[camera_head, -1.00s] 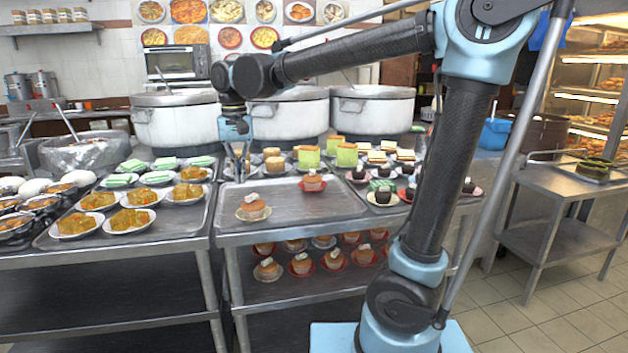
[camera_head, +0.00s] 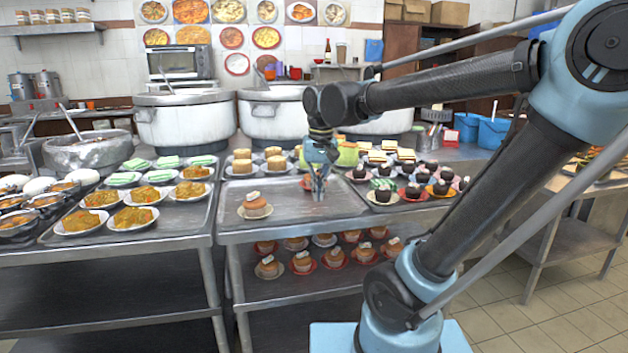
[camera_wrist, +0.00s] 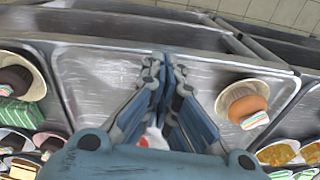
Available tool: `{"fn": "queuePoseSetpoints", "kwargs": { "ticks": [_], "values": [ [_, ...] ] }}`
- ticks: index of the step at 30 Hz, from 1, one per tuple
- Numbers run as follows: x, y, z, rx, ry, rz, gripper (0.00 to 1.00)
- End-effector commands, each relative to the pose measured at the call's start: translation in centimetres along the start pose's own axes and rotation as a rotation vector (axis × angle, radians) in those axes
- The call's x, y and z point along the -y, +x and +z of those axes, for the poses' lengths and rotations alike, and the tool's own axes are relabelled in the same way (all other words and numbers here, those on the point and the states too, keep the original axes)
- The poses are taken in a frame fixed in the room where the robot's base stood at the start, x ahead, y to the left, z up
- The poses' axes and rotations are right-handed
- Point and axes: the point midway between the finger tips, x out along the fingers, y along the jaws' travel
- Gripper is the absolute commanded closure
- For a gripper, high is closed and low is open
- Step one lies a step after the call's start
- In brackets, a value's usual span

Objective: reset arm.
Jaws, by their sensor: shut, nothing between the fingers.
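My gripper (camera_head: 318,196) is shut and empty. It points down over the middle tray (camera_head: 290,222) of the metal table, in front of the stockpots. In the head view it partly hides a cupcake on a red plate (camera_head: 306,184). In the wrist view my gripper (camera_wrist: 165,62) has its fingertips together over the bare tray. Another cupcake on a pale plate (camera_head: 255,207) sits apart, to the left of my gripper in the head view; it also shows at the right of the wrist view (camera_wrist: 247,105).
Large white stockpots (camera_head: 186,122) stand behind the trays. Dark cupcakes (camera_head: 412,190) stand close to the right of my gripper. More cupcakes (camera_head: 302,262) sit on the shelf below. The middle tray's front is mostly bare.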

Motion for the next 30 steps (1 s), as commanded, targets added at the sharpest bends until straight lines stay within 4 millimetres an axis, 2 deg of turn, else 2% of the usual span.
{"fn": "queuePoseSetpoints", "kwargs": {
  "ticks": [1,6,15,21,24,30],
  "values": [
    [-1.8,0.7,0.7,-0.008,0.015,0.0,1.0],
    [-6.6,3.2,3.3,-0.035,0.039,0.004,1.0],
    [-13.1,8.5,8.7,-0.085,0.081,0.023,1.0],
    [-15.8,12.0,11.9,-0.111,0.103,0.042,1.0],
    [-16.4,13.2,12.9,-0.119,0.109,0.049,1.0],
    [-16.9,14.1,13.7,-0.125,0.111,0.054,1.0]
  ]
}}
